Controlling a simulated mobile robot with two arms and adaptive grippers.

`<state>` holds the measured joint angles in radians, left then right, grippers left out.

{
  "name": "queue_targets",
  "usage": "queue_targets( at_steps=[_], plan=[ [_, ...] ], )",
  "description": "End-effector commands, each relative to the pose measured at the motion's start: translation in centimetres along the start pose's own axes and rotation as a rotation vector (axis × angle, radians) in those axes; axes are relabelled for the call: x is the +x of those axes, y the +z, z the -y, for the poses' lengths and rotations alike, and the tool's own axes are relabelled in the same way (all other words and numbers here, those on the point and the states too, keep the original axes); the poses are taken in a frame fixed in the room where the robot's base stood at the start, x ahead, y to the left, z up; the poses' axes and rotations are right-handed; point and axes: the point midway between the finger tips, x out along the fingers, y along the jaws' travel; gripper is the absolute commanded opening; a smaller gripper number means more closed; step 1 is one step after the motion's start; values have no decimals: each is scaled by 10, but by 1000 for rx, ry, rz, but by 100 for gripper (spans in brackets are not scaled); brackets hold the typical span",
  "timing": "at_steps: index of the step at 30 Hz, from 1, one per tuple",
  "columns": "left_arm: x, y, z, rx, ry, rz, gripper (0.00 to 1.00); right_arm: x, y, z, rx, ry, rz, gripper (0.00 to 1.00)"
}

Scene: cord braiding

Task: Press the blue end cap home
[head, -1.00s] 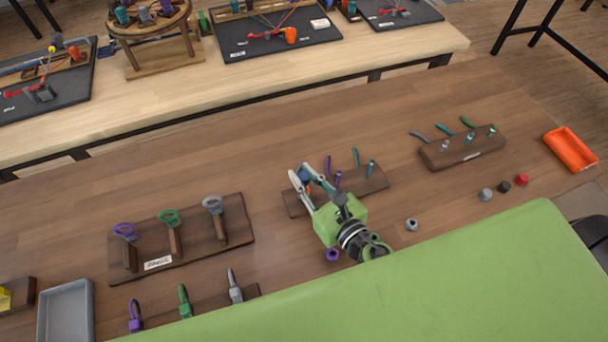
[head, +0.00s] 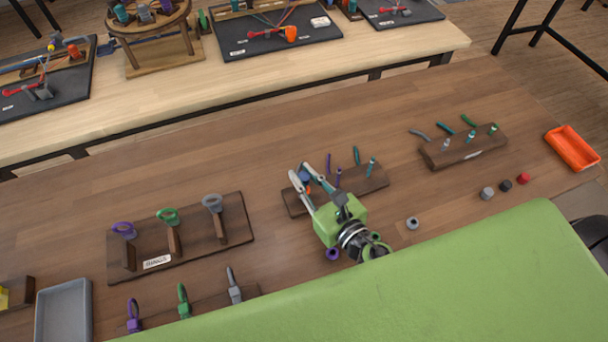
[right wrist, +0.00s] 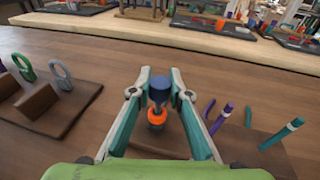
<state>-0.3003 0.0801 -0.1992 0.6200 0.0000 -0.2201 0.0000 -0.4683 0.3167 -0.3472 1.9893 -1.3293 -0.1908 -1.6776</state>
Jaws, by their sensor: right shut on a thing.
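The blue end cap (right wrist: 160,88) is between the fingertips of my right gripper (right wrist: 160,80), which is shut on it. The cap also shows in the head view (head: 304,176). Just below it in the right wrist view is an orange collar (right wrist: 156,115) with a dark blue piece under it, standing upright at the left end of a dark wooden block (head: 295,205). The cap looks roughly in line with the collar; whether they touch is hard to tell. My left gripper is in neither view.
Purple and teal rods (head: 372,167) stand on the same block, right of my gripper. A second rod block (head: 440,160), loose grey, black and red caps (head: 522,179) and an orange tray (head: 571,148) lie farther right. A board with looped pieces (head: 240,215) is at left.

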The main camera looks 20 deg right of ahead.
Motion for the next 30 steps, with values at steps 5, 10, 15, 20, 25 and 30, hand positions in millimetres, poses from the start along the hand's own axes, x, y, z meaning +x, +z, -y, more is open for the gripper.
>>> queue_targets(
  at_steps=[5, 10, 15, 20, 25, 30],
  plan=[
    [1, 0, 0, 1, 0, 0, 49, 0, -1, 0, 0, 0, 0, 9],
    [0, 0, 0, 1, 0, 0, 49, 0, -1, 0, 0, 0, 0, 37],
    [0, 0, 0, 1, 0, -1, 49, 0, -1, 0, 0, 0, 0, 37],
    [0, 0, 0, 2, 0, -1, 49, 0, -1, 0, 0, 0, 0, 48],
    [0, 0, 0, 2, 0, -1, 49, 0, -1, 0, 0, 0, 0, 48],
    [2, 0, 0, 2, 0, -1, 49, -1, -1, 0, 0, 0, 0, 48]
  ],
)
